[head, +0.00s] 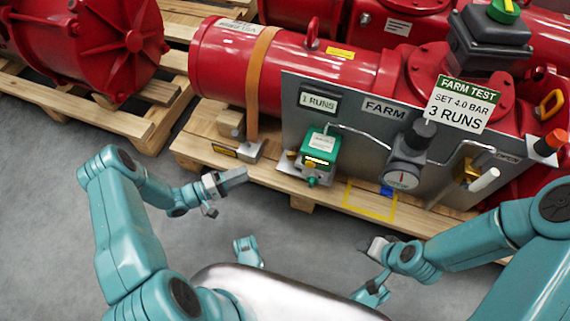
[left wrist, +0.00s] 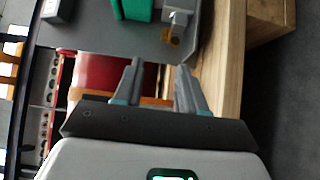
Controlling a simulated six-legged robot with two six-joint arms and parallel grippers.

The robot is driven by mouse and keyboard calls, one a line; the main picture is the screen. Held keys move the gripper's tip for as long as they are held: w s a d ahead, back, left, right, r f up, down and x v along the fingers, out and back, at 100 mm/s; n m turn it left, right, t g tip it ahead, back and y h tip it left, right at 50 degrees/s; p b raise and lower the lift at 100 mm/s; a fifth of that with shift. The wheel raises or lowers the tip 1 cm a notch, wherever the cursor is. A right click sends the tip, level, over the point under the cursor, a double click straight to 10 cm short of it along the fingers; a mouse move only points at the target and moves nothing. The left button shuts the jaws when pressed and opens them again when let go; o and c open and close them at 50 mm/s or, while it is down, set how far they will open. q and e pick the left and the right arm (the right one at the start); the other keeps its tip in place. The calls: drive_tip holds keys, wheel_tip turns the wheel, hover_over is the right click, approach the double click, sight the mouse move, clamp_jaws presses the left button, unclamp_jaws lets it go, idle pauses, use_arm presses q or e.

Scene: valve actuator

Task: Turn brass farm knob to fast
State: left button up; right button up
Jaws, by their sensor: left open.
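A small brass-coloured knob (left wrist: 173,38) shows in the left wrist view on a pale grey block beside a green box (left wrist: 132,8). In the head view the green box (head: 319,147) is on the grey panel's left part; the knob's lettering and setting are too small to read. My left gripper (head: 228,182) is open and empty, left of the green box and apart from it. Its two fingers (left wrist: 159,75) point towards the panel in the left wrist view, with the knob beyond the tips. My right gripper (head: 374,250) is below the panel in the head view; its finger gap is unclear.
The grey panel (head: 350,120) carries a gauge (head: 403,178), a brass valve (head: 466,172) with a white handle, and thin tubes. A placard (head: 462,104) reads "FARM TEST, SET 4.0 BAR, 3 RUNS". The wooden pallet (head: 270,178) edges the work area; grey floor is clear in front.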

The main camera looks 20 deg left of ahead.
use_arm(q)
drive_tip(key=x, duration=1)
drive_tip(key=f+x, duration=0.1)
drive_tip(key=x, duration=0.4)
drive_tip(key=shift+w+d, duration=0.15)
drive_tip(key=shift+w, duration=0.2)
